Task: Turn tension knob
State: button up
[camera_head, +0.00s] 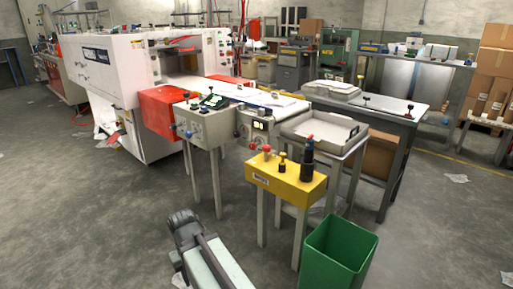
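I cannot tell for sure which knob is the tension knob. A grey control box (207,128) on legs, left of centre, carries small knobs, with a blue knob (189,134) on its front. A yellow box (288,180) on legs stands nearer, with a red knob (266,149), a small yellow knob (282,158) and a black post (308,158) on top. My gripper (180,216) is at the low middle, at the dark end of my arm, apart from both boxes. Its fingers are too unclear to tell open from shut.
A green bin (338,255) stands on the floor at the lower right, beside the yellow box. A big white machine (105,75) fills the left. A grey tray (318,132) on a stand and a table (385,115) stand behind. The floor at left is mostly clear.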

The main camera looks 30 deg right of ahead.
aim_at(252, 146)
jog(key=u, duration=0.45)
jog(key=i, duration=1)
jog(key=u, duration=0.5)
